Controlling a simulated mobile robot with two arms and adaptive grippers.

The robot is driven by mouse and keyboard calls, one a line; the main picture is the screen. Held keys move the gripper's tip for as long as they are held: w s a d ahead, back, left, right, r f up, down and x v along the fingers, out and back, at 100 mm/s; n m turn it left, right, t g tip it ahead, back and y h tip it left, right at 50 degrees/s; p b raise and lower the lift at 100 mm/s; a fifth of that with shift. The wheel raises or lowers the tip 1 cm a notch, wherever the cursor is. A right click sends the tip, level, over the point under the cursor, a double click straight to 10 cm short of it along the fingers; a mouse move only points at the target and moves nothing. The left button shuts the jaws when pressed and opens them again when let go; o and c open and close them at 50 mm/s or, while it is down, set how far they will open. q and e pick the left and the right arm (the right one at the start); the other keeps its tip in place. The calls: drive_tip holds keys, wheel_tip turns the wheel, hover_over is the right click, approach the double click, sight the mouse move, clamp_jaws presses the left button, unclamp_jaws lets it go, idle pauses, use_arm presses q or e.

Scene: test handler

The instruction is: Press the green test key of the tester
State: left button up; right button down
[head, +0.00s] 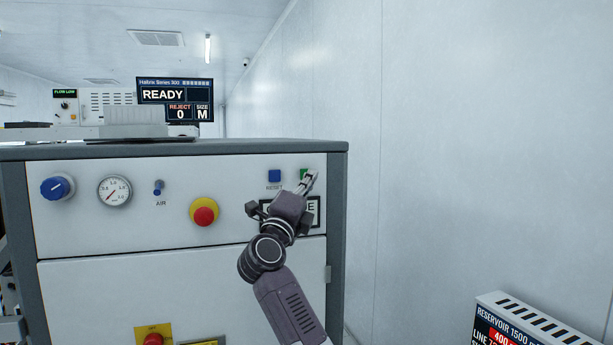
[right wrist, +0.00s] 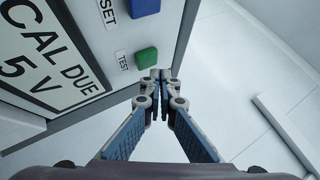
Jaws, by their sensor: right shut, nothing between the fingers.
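The tester is a grey-framed cabinet with a white front panel (head: 120,230). Its green test key (head: 304,172) sits at the panel's upper right, partly hidden behind my right gripper (head: 311,178) in the head view. In the right wrist view the green key (right wrist: 146,58) shows fully, beside a label reading TEST. My right gripper (right wrist: 158,76) is shut and empty, its fingertips close beside the key at its lower right. I cannot tell whether they touch it. My left gripper is not in view.
A blue reset key (head: 274,176) is left of the green key. A red stop button (head: 204,215), a gauge (head: 115,191) and a blue knob (head: 57,187) are further left. A display (head: 175,100) reads READY. A reservoir box (head: 530,325) stands at the lower right.

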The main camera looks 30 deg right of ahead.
drive_tip(key=shift+w, duration=0.15)
idle(0.8)
drive_tip(key=shift+w+d+p, duration=0.1)
drive_tip(key=shift+w+p, duration=0.15)
drive_tip(key=shift+p, duration=0.05)
drive_tip(key=shift+w+d, duration=0.1)
drive_tip(key=shift+w, duration=0.3)
idle(0.5)
drive_tip(key=shift+s, duration=0.15)
drive_tip(key=shift+s+a+p, duration=0.2)
drive_tip(key=shift+s+p, duration=0.3)
drive_tip(key=shift+s, duration=0.15)
